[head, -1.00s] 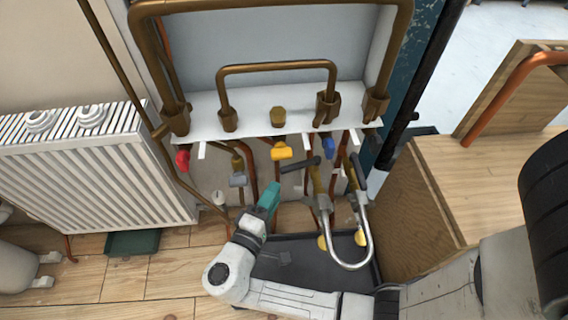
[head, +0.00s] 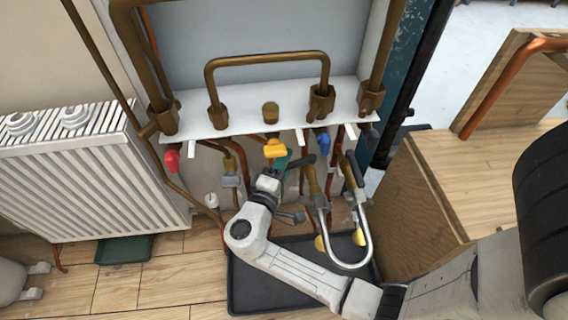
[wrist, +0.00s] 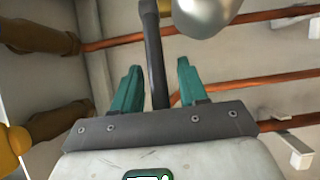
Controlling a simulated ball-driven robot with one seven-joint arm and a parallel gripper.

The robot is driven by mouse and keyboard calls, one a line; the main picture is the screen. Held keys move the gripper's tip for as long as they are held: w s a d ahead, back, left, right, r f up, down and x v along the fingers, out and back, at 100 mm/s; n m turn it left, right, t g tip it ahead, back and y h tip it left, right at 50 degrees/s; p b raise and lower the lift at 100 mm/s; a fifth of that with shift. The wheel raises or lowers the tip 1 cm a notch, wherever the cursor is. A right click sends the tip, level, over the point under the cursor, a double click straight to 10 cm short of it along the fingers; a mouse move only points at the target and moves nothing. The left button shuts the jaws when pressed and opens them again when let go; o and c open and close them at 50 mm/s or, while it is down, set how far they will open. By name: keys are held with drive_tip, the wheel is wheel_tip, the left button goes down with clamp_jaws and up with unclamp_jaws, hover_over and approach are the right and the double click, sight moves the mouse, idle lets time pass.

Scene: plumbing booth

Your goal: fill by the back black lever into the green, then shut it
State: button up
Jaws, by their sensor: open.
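Two black levers sit on brass taps below the white shelf: the left black lever (head: 305,160) and the right black lever (head: 353,168). I cannot tell for sure which is the back one. My gripper (head: 281,161) is beside the left lever, its teal fingers partly hidden behind a yellow handle. In the wrist view my gripper (wrist: 158,82) is open, with a black lever bar (wrist: 154,60) between its fingers, not visibly clamped. The only green container I see is a dark green tray (head: 124,249) on the floor under the radiator.
Grey curved spouts (head: 364,235) hang over a black floor tray (head: 240,290). Red (head: 171,160), yellow (head: 275,148) and blue (head: 323,139) handles line the shelf edge. A wooden cabinet (head: 415,205) closes off the right.

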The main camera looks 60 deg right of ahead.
drive_tip(key=shift+c, duration=0.2)
clamp_jaws()
idle(0.3)
drive_tip(key=shift+s+a+r+n+t+p, duration=0.1)
drive_tip(key=shift+s+a+n+t+p, duration=0.2)
drive_tip(key=shift+t+p, duration=0.4)
drive_tip(key=shift+s+a+n+t+y+p, duration=0.15)
drive_tip(key=shift+s+n+t+y, duration=0.1)
drive_tip(key=shift+n+t, duration=0.4)
drive_tip(key=shift+s+a+n+t+y+p, duration=0.15)
drive_tip(key=shift+n+t+y, duration=0.15)
drive_tip(key=shift+t, duration=0.55)
drive_tip(key=shift+o, duration=0.2)
unclamp_jaws()
